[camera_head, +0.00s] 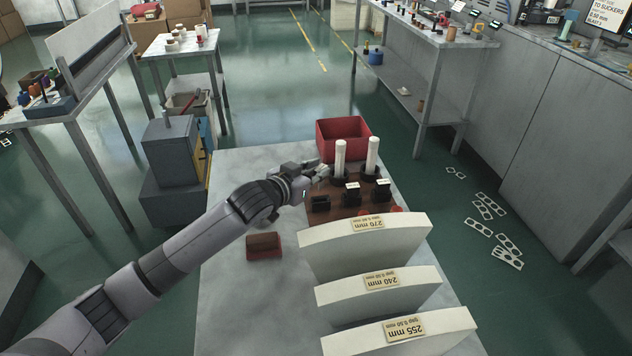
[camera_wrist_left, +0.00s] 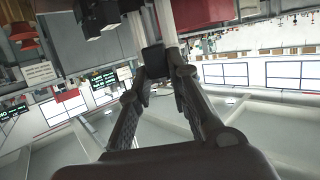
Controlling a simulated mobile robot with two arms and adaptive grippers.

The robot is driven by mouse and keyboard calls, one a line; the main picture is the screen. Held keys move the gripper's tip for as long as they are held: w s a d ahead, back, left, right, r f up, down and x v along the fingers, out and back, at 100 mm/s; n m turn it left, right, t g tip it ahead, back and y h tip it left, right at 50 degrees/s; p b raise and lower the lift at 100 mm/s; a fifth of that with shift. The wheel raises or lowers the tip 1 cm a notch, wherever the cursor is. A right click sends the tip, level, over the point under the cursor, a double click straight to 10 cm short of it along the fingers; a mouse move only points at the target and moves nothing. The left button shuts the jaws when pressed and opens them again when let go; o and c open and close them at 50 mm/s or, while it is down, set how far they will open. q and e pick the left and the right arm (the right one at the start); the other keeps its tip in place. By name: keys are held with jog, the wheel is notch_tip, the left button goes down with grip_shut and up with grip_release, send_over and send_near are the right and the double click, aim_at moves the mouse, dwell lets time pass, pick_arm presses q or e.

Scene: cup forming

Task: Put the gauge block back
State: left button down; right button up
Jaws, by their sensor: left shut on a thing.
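My left gripper (camera_head: 321,172) is above the table, close to the left white post. In the left wrist view its two fingers (camera_wrist_left: 155,78) are shut on a small dark block (camera_wrist_left: 153,62), which I take for the gauge block. In the head view I cannot make that block out. A brown board (camera_head: 335,212) lies just below and to the right of the gripper. It bears dark holders: a left one (camera_head: 320,203), a middle one (camera_head: 351,198) and a right one (camera_head: 382,190), the last two with white labels. My right gripper is not in view.
Two white posts (camera_head: 340,157) (camera_head: 372,154) stand on dark bases behind the board. A red bin (camera_head: 326,151) is at the table's far edge. Large white curved pieces (camera_head: 330,258) with size labels fill the near right. A small red tray (camera_head: 264,253) lies left on otherwise clear tabletop.

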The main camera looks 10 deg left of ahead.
pick_arm(q)
jog(key=shift+f, duration=1.55)
jog(key=shift+f, duration=0.1)
jog(key=shift+f, duration=0.25)
jog(key=c, duration=1.9)
grip_release()
jog(key=shift+f, duration=0.1)
jog(key=shift+c, duration=0.2)
jog(key=o, duration=0.5)
jog(key=shift+c, duration=0.2)
jog(key=r+v, duration=0.1)
jog(key=v, duration=1.1)
